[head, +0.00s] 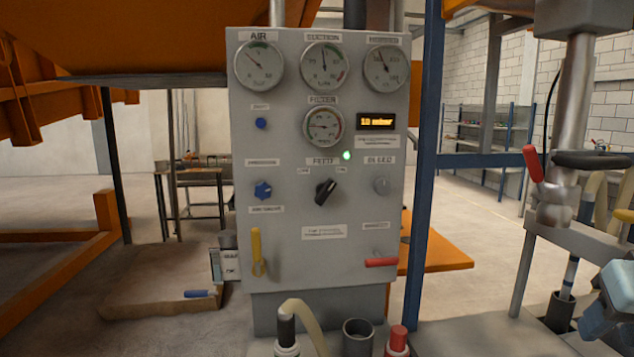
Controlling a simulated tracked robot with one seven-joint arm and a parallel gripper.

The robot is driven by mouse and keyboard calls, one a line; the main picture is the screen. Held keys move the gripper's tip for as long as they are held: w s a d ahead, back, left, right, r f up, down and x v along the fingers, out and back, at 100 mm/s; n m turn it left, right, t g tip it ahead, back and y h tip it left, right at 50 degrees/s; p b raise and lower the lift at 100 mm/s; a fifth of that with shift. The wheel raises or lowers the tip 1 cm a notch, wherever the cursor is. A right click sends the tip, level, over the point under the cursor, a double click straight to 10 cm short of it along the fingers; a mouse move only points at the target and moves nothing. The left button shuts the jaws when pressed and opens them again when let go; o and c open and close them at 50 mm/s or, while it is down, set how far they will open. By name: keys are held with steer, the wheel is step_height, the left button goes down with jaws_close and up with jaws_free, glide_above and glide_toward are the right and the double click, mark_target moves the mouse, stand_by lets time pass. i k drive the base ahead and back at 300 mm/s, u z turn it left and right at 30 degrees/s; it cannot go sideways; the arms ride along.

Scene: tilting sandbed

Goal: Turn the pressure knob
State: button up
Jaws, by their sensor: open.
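The grey control panel (337,240) stands upright in front of me in the head view. A blue lobed knob (263,189) sits on its left side, below the middle, with small labels above and below it. The label above seems to read as pressure, but it is too small to be sure. Nothing touches the knob. I cannot make out my gripper in this view.
Round gauges, a small blue button (261,123), a black switch (325,191), a grey knob (381,185), a yellow lever (257,252) and a red lever (381,262) share the panel. A display (376,121) glows amber. Pipe fittings (358,337) stand below.

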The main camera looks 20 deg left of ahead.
mark_target(263, 189)
steer(key=z, duration=0.2)
steer(key=k, duration=1.6)
steer(key=u, duration=1.1)
steer(key=i, duration=1.65)
